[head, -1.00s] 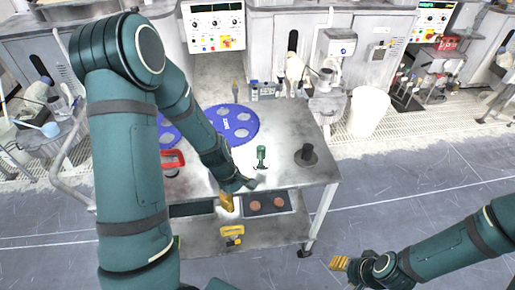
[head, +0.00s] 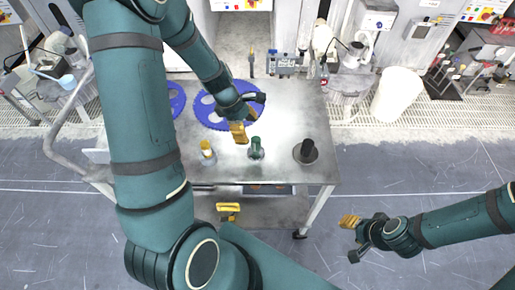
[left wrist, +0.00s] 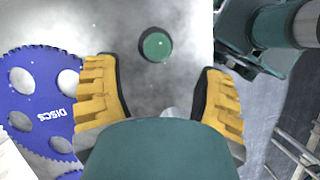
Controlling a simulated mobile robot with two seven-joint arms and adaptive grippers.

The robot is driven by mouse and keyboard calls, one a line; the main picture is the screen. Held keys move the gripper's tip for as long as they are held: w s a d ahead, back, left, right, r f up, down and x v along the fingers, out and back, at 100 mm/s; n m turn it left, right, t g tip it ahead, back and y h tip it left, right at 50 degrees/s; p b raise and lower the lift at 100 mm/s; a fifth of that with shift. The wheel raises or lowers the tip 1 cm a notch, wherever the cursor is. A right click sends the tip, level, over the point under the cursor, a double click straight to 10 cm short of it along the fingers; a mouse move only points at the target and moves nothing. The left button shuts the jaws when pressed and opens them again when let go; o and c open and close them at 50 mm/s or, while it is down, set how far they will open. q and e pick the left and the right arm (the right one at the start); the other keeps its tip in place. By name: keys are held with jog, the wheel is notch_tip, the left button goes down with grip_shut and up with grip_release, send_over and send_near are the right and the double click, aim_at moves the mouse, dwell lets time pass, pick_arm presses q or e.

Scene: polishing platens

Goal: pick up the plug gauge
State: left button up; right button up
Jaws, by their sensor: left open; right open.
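A small upright piece with a green cylindrical top (head: 256,148), which I take to be the plug gauge, stands near the front of the grey metal table. In the left wrist view its round green top (left wrist: 155,46) shows ahead of the fingertips, between their lines and apart from both. My left gripper (head: 245,118) is open and empty, just behind and left of the green piece in the head view. Its two yellow finger pads (left wrist: 160,88) are spread wide. My right gripper (head: 351,238) is open and empty, off the table's right front.
A black cylinder on a round base (head: 306,151) stands to the right, a yellow-topped piece (head: 207,150) to the left. Blue toothed discs (head: 205,110) with holes lie behind. The table's front edge (head: 290,182) is close. A white bin (head: 397,95) stands on the floor at right.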

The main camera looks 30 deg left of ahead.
aim_at(254, 139)
pick_arm(q)
jog(key=x, duration=0.4)
jog(key=shift+d+f+b, duration=0.1)
jog(key=shift+f+b, duration=0.2)
jog(key=shift+b, duration=0.1)
jog(key=x, duration=0.3)
jog(key=b+x, duration=0.1)
jog(key=x, duration=0.1)
jog(key=shift+w+a, duration=0.1)
jog(key=shift+a, duration=0.25)
jog(key=shift+d+f, duration=0.1)
jog(key=shift+f, duration=0.1)
grip_shut()
